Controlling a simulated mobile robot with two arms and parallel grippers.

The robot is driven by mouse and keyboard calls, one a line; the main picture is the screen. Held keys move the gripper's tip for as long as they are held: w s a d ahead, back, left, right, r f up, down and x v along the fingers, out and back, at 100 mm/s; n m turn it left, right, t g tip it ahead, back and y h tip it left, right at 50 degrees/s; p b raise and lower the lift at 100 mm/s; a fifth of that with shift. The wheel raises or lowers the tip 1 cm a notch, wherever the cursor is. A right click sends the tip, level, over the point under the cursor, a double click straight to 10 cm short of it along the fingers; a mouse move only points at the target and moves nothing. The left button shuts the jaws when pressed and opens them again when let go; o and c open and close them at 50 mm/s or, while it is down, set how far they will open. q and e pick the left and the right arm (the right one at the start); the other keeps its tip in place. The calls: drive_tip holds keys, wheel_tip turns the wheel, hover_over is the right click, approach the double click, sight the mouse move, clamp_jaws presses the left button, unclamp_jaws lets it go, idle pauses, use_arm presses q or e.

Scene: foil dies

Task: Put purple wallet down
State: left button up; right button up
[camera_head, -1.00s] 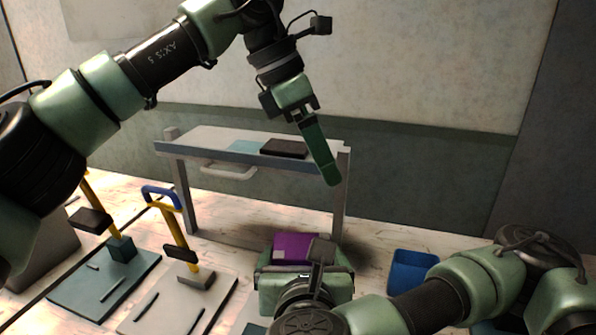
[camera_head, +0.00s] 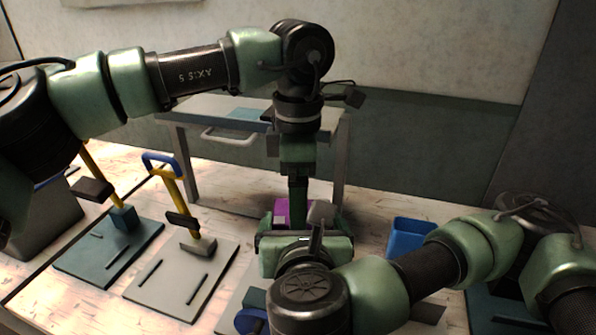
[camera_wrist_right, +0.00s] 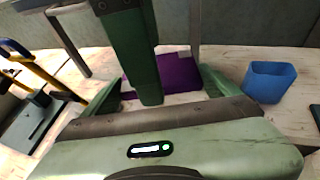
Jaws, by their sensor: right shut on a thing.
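The purple wallet (camera_head: 281,209) is at the middle of the head view, in front of the raised shelf, partly hidden by my left gripper. It also shows in the right wrist view (camera_wrist_right: 181,73), between the fingers of my right gripper (camera_wrist_right: 162,88). My right gripper (camera_head: 306,228) is shut on the wallet. My left gripper (camera_head: 298,205) points straight down and overlaps the wallet in both views. Its fingers are seen edge-on, so its opening and any contact with the wallet cannot be told.
A grey raised shelf (camera_head: 225,127) with a teal item (camera_head: 245,114) stands behind. A blue bin (camera_head: 408,238) stands to the right. Yellow-handled tools stand on a teal mat (camera_head: 85,262) and a pale mat (camera_head: 190,300) at left. Some bare wooden table shows around the shelf's legs.

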use_arm(q)
drive_tip(key=shift+f, duration=0.7)
drive_tip(key=c, duration=1.6)
use_arm(e)
drive_tip(key=o, duration=1.1)
use_arm(q)
drive_tip(key=shift+c, duration=0.2)
